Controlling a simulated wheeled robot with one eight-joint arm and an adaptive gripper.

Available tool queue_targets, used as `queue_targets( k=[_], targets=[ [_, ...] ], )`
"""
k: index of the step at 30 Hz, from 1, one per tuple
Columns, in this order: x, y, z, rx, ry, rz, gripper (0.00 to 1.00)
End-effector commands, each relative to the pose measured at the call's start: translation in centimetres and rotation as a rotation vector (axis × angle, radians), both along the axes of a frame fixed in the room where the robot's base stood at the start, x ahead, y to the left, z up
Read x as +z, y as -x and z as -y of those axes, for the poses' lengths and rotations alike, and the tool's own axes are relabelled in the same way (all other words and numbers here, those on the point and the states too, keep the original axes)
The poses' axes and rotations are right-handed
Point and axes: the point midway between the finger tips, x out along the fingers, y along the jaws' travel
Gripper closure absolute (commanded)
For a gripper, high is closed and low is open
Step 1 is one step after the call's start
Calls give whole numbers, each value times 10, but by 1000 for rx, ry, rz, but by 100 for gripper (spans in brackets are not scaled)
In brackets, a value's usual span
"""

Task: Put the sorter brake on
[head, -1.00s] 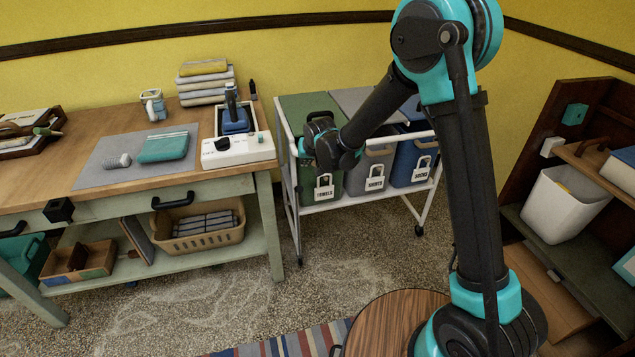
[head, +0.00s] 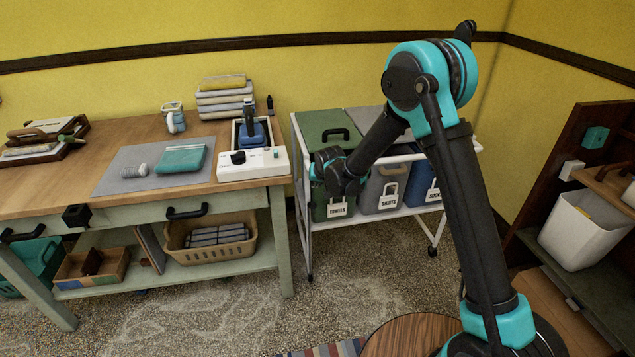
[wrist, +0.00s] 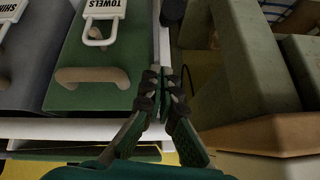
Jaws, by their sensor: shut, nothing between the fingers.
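The sorter is a white-framed wheeled cart (head: 304,215) standing right of the bench. It holds a green TOWELS bin (head: 318,128), a grey SHIRTS bin (head: 374,190) and a blue SOCKS bin (head: 418,180). A dark caster (head: 432,251) shows at its front right foot. I cannot make out the brake. My gripper (head: 328,180) is at the front left of the cart, overlapping the green bin in the head view. In the wrist view my gripper (wrist: 164,75) is shut and empty, beside the white rail (wrist: 100,130) and the green bin (wrist: 90,75).
The pale green workbench (head: 281,240) stands close left of the cart, with a narrow gap between. A round wooden top (head: 395,335) is at the front. A dark shelf unit (head: 545,190) stands right. Open floor lies before the cart.

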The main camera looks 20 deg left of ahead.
Motion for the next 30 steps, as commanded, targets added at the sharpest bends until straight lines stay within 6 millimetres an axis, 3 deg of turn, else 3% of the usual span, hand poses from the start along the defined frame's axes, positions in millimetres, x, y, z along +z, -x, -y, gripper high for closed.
queue_targets(
  k=[7, 15, 30],
  targets=[
    [-33, -20, -14, 0, 0, 0, 100],
    [-56, 4, -8, 1, 0, 0, 100],
    [-61, 7, -8, 0, -2, 2, 100]
  ],
)
